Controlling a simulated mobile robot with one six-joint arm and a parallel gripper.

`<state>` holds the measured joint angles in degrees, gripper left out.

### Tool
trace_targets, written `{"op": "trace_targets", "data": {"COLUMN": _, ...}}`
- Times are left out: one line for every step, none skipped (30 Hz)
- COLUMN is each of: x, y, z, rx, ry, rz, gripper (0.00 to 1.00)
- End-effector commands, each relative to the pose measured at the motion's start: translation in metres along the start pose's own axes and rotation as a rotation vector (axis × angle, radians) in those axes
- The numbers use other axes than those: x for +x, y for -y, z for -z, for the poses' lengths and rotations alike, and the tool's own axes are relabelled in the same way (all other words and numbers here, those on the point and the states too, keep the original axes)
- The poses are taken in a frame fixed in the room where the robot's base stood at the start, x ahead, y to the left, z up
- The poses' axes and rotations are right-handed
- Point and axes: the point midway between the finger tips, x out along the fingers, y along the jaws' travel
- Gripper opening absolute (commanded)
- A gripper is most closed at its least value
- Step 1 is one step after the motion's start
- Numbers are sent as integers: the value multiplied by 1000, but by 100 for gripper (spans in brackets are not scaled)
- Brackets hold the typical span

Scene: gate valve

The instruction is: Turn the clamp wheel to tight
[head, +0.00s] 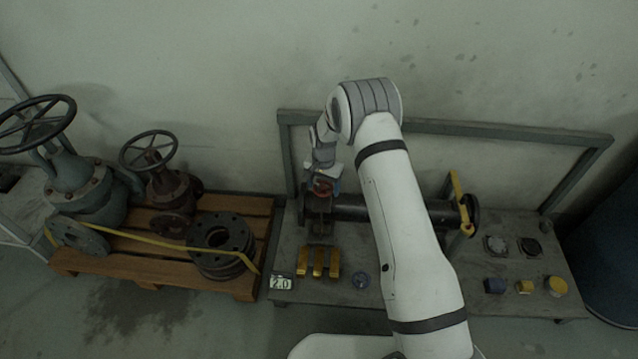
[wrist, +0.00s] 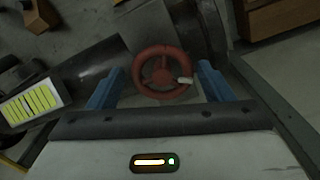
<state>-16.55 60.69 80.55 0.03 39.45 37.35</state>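The clamp wheel is a small red handwheel with spokes and a pale mark on its rim. It lies between the fingers of my gripper (wrist: 161,70) in the wrist view (wrist: 163,50). The two blue fingers stand wide apart, one on each side of the wheel, with a visible gap on both sides. In the head view my gripper (head: 323,177) is over the clamp at the left end of the dark pipe (head: 415,212), and a bit of the red wheel (head: 321,188) shows below it. My arm hides the pipe's middle.
A raised frame rail (head: 500,133) runs behind. A yellow bracket (head: 460,200) stands at the pipe's right end. A pallet (head: 130,270) with valves is at left.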

Motion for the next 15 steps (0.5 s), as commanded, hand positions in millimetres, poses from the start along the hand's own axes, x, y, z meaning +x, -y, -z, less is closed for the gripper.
{"op": "trace_targets", "data": {"x": -1, "y": 0, "z": 1, "rx": 0, "ry": -3, "rz": 2, "gripper": 78}}
{"op": "trace_targets", "data": {"x": -1, "y": 1, "z": 1, "rx": 0, "ry": -3, "rz": 2, "gripper": 80}}
{"op": "trace_targets", "data": {"x": -2, "y": 1, "z": 2, "rx": 0, "ry": -4, "rz": 3, "gripper": 84}}
{"op": "trace_targets", "data": {"x": -2, "y": 1, "z": 2, "rx": 0, "ry": -5, "rz": 3, "gripper": 84}}
{"op": "trace_targets", "data": {"x": -2, "y": 1, "z": 2, "rx": 0, "ry": -5, "rz": 4, "gripper": 84}}
{"op": "trace_targets", "data": {"x": -2, "y": 1, "z": 2, "rx": 0, "ry": -6, "rz": 4, "gripper": 84}}
{"op": "trace_targets", "data": {"x": -2, "y": 1, "z": 2, "rx": 0, "ry": -7, "rz": 5, "gripper": 84}}
{"op": "trace_targets", "data": {"x": -2, "y": 2, "z": 2, "rx": 0, "ry": -7, "rz": 5, "gripper": 84}}
{"op": "trace_targets", "data": {"x": -3, "y": 2, "z": 3, "rx": 0, "ry": -7, "rz": 5, "gripper": 84}}
{"op": "trace_targets", "data": {"x": -3, "y": 2, "z": 3, "rx": 0, "ry": -8, "rz": 6, "gripper": 84}}
{"op": "trace_targets", "data": {"x": -4, "y": 2, "z": 3, "rx": 0, "ry": -8, "rz": 6, "gripper": 84}}
{"op": "trace_targets", "data": {"x": -5, "y": 2, "z": 3, "rx": 0, "ry": -9, "rz": 6, "gripper": 84}}
{"op": "trace_targets", "data": {"x": -7, "y": 2, "z": 3, "rx": 0, "ry": -9, "rz": 6, "gripper": 84}}
{"op": "trace_targets", "data": {"x": -9, "y": 2, "z": 3, "rx": 0, "ry": -9, "rz": 7, "gripper": 84}}
{"op": "trace_targets", "data": {"x": -13, "y": 2, "z": 3, "rx": 0, "ry": -9, "rz": 7, "gripper": 84}}
